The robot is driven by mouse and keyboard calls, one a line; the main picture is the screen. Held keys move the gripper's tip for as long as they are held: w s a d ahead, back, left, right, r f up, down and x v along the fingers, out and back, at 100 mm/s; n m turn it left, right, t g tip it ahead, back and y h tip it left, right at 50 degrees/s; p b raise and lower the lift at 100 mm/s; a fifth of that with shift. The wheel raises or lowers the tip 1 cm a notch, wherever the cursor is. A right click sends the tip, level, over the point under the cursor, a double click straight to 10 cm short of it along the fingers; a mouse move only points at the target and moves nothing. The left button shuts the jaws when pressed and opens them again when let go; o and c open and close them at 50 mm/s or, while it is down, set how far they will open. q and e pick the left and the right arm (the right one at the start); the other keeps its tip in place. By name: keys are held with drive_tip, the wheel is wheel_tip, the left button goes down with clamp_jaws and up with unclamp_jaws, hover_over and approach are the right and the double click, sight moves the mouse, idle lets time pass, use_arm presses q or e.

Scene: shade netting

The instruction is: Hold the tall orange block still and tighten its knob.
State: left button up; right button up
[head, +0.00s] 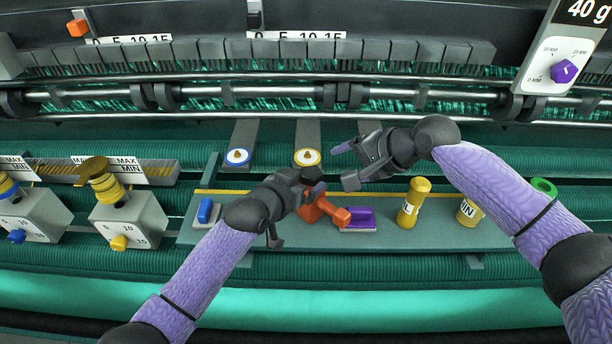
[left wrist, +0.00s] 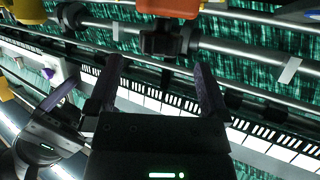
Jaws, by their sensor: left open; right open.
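An orange piece (head: 335,214) lies on the grey-green bench board just right of my left gripper, which partly hides it. In the left wrist view an orange block (left wrist: 172,7) is cut off by the top edge, beyond my fingers. My left gripper (head: 295,214) is open; its two apart fingers also show in the left wrist view (left wrist: 158,75). My right gripper (head: 345,165) is open and empty above the board, left of the yellow cylinders.
Rails with rollers (head: 240,94) run across the back. A dial panel (head: 552,85) is at the right.

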sight(307, 177)
use_arm(q)
drive_tip(key=shift+x, duration=2.15)
clamp_jaws()
unclamp_jaws()
